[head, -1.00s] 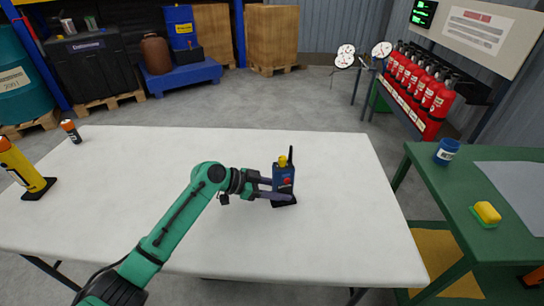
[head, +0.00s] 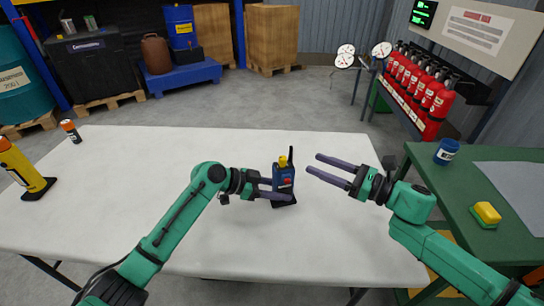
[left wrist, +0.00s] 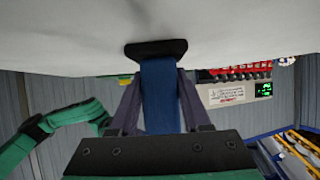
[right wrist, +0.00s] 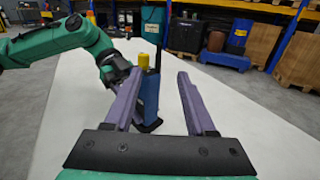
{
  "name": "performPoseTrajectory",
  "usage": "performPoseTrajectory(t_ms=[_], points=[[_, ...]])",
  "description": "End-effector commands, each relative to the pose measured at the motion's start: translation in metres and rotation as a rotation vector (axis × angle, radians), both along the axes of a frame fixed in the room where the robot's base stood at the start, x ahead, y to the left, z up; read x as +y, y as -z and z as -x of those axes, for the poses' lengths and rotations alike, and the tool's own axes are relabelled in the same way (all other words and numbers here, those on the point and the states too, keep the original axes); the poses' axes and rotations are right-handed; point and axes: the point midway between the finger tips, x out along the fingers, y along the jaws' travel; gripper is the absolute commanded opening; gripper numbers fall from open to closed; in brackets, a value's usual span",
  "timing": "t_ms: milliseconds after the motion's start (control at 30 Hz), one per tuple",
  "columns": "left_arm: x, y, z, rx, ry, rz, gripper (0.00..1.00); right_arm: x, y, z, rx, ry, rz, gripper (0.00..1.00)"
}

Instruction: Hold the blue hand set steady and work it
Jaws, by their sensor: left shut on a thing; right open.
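The blue hand set (head: 284,177) stands upright on its dark base on the white table. It has a yellow knob on top, a black antenna and a red spot on its front. My left gripper (head: 275,189) is shut on it from the left, low on its body; the left wrist view shows the blue body (left wrist: 160,95) between the fingers. My right gripper (head: 314,164) is open and empty, to the right of the hand set and apart from it. In the right wrist view the hand set (right wrist: 149,97) appears beyond the fingers, nearer the left one.
The white table (head: 130,200) is mostly clear. A yellow-and-black object (head: 22,170) and a small orange-topped canister (head: 71,131) stand at its left. A green bench (head: 500,235) at the right holds a blue jar (head: 446,151) and a yellow block (head: 486,214).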

Motion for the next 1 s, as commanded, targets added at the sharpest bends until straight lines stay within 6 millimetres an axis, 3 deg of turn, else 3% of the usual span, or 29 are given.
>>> performPoseTrajectory(t_ms=[67, 167, 600, 733, 967, 1000], points=[[0.001, 0.001, 0.000, 0.001, 0.000, -0.002, 0.16, 0.013, 0.004, 0.013, -0.013, -0.053, 0.004, 0.56], [0.000, 0.001, 0.000, 0.001, 0.000, -0.002, 0.16, 0.025, 0.006, 0.015, -0.019, -0.071, 0.003, 0.56], [0.000, 0.001, 0.000, 0.002, 0.000, -0.002, 0.16, 0.113, 0.006, -0.029, -0.016, -0.066, 0.004, 0.56], [0.000, 0.001, 0.000, 0.002, 0.000, -0.002, 0.16, 0.123, 0.007, -0.034, -0.017, -0.065, 0.007, 0.56], [0.000, 0.001, 0.000, 0.003, 0.000, -0.001, 0.16, 0.124, 0.007, -0.035, -0.016, -0.064, 0.006, 0.56], [0.000, 0.001, 0.000, 0.003, 0.000, -0.001, 0.16, 0.124, 0.007, -0.035, -0.016, -0.064, 0.006, 0.44]])
